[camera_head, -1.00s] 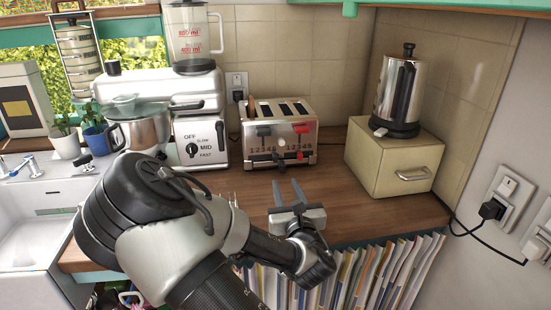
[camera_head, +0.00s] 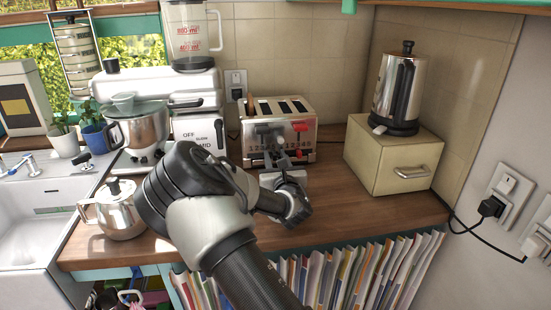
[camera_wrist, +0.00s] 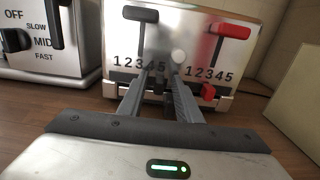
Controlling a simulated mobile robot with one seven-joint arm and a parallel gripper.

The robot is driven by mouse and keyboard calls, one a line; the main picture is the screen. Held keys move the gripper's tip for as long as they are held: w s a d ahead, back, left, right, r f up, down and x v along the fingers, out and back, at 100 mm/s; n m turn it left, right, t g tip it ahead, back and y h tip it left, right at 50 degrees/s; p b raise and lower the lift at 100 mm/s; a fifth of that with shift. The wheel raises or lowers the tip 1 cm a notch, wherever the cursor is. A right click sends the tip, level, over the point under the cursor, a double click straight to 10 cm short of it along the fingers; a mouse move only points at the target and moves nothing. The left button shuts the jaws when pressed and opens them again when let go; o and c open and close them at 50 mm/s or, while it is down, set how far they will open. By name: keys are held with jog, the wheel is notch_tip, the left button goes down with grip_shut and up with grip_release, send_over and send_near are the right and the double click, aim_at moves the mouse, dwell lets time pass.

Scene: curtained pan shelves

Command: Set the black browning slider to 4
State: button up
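The silver toaster (camera_head: 283,108) stands against the back wall, its front facing me. In the wrist view its front (camera_wrist: 187,35) has a black lever (camera_wrist: 140,14) at upper left and a red lever (camera_wrist: 232,30) at upper right, with a 1-to-5 scale under each. A red slider (camera_wrist: 208,90) sits below the right scale. Contact cannot be told. In the head view it also shows (camera_head: 276,157).
A white mixer (camera_head: 195,125) stands left of the toaster, with a metal pot (camera_head: 120,212) at the counter's front left. A beige box (camera_head: 392,165) carrying a kettle (camera_head: 398,90) is to the right. The wooden counter right of my gripper is clear.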

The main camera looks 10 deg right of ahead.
grip_shut()
jog(key=shift+a+f+b, duration=0.15)
jog(key=shift+a+b, duration=0.15)
jog(key=shift+a, duration=0.05)
jog(key=shift+a+b, duration=0.3)
jog(key=shift+a, duration=0.35)
grip_release()
